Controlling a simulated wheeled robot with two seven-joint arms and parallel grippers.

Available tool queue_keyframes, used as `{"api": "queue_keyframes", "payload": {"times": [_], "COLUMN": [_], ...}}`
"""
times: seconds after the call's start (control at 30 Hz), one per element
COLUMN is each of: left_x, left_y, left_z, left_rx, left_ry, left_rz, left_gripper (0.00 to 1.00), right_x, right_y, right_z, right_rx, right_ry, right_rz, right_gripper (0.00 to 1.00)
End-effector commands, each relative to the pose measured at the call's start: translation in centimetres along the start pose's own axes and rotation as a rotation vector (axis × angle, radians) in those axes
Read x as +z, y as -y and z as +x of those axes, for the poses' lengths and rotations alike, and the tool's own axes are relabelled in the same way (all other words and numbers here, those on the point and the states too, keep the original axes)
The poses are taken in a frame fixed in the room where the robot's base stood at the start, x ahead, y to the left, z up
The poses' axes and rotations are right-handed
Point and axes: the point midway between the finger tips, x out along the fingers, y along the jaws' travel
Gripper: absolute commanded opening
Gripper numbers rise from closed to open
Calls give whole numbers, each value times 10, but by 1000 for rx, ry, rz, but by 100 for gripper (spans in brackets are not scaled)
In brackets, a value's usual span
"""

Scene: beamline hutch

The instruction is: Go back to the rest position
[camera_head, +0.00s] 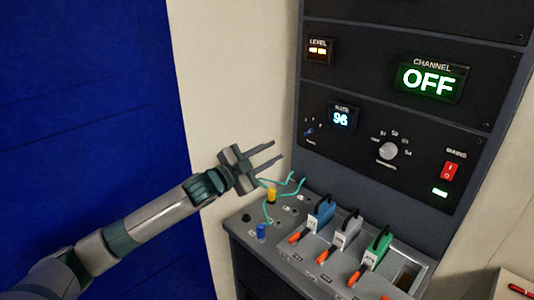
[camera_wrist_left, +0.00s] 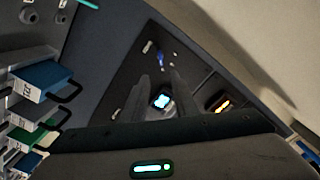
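My left gripper (camera_head: 268,156) comes in from the left in the head view, in front of the pale wall at the left edge of the instrument rack (camera_head: 290,150). Its two fingers are apart, with nothing between them. In the left wrist view the two fingers (camera_wrist_left: 160,85) also show apart, pointing towards the panel with the small blue-lit display (camera_wrist_left: 161,100). My right gripper is in neither view.
Below the gripper, a sloping console (camera_head: 257,222) carries teal cables, a yellow plug (camera_head: 271,195), a blue plug (camera_head: 261,231) and blue, white and green handled modules (camera_head: 378,246). The rack panel has a knob (camera_head: 388,151) and a red switch (camera_head: 449,171). A blue panel (camera_head: 80,110) stands left.

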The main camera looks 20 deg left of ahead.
Motion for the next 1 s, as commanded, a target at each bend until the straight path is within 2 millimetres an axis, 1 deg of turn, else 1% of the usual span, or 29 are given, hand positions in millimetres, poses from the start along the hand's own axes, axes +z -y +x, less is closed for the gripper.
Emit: {"api": "queue_keyframes", "payload": {"times": [0.1, 0.2, 0.7, 1.0], "left_x": [0, 0, 0, 0], "left_y": [0, 0, 0, 0], "left_z": [-8, -11, -11, -11], "left_rx": [0, 0, 0, 0], "left_ry": [1, 0, 0, 0], "left_rz": [2, 1, 1, 1], "left_gripper": [27, 27, 27, 27], "right_x": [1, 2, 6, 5], "right_y": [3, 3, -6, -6], "right_z": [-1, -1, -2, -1], "right_rx": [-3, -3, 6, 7], "right_ry": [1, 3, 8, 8], "right_rz": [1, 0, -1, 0], "right_gripper": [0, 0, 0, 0]}}
